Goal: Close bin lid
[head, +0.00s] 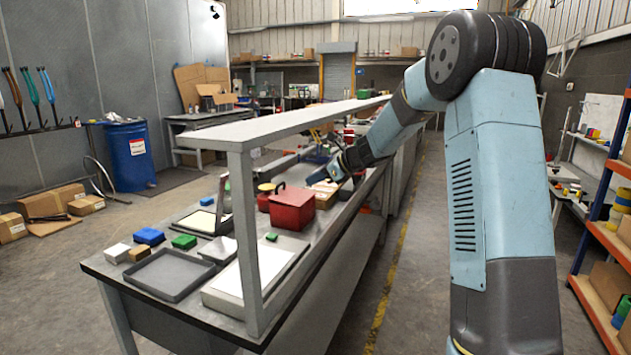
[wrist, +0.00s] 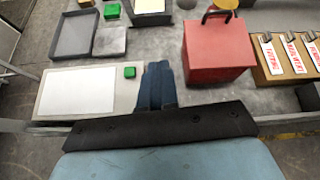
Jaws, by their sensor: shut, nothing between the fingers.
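A red box (head: 292,210) with a dark handle on top stands on the workbench, and looks like the bin. In the wrist view the red box (wrist: 218,52) is right of my gripper, with a dark handle at its far side. I cannot tell clearly whether its lid is fully down. My gripper (wrist: 158,68) is shut and empty, its dark blue fingers together over the bench, left of the red box and apart from it in the picture. In the head view the arm's end reaches under the shelf beyond the red box, and the fingertips are hard to make out.
A long grey shelf (head: 300,121) on posts runs above the bench. A wooden box with labelled cards (wrist: 285,60) is right of the red box. A white panel (wrist: 78,92), green block (wrist: 129,72) and grey tray (wrist: 75,37) lie left. A blue barrel (head: 130,158) stands on the floor.

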